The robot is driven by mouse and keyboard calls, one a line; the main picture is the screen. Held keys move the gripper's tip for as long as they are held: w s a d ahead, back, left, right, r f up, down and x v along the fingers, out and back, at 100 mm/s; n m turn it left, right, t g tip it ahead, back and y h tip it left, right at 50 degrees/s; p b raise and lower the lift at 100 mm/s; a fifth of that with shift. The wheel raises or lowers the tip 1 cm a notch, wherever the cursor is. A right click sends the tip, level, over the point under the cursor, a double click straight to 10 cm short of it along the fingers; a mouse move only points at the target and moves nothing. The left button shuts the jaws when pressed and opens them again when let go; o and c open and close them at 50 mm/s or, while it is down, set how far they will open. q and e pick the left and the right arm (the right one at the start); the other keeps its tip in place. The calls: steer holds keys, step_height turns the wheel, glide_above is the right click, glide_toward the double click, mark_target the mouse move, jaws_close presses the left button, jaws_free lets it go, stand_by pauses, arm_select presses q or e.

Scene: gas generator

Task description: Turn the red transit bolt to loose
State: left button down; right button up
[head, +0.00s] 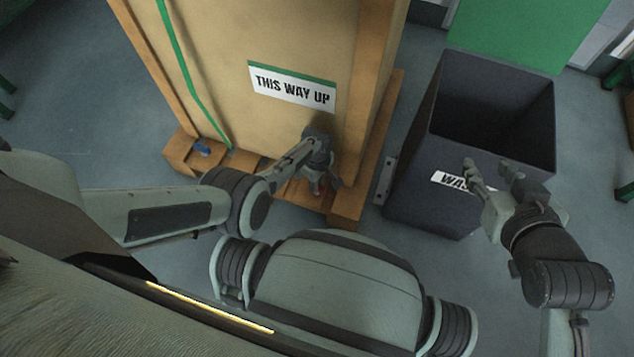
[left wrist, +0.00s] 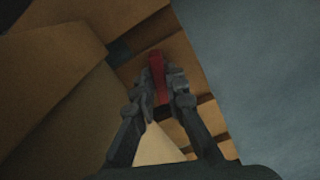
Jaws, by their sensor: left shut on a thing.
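The red transit bolt (left wrist: 157,77) shows in the left wrist view as a red upright piece between the fingers, against the wooden base of the crate. My left gripper (left wrist: 160,98) is shut on it. In the head view my left gripper (head: 322,185) is low at the front right of the crate's base, and only a little red (head: 318,193) shows beside its fingers. My right gripper (head: 492,170) is open and empty, in front of the dark bin. The bolt's lower end and any marking on it are hidden.
A tall wooden crate (head: 230,60) labelled THIS WAY UP stands on a wooden base, with a green strap down its face. A blue piece (head: 203,149) sits at the base's left. A dark waste bin (head: 420,160) stands right of the crate. Grey floor lies clear at left.

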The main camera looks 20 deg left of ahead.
arm_select(q)
steer(key=shift+n, duration=1.7)
steer(key=c, duration=1.6)
jaws_free()
steer(key=shift+o, duration=0.2)
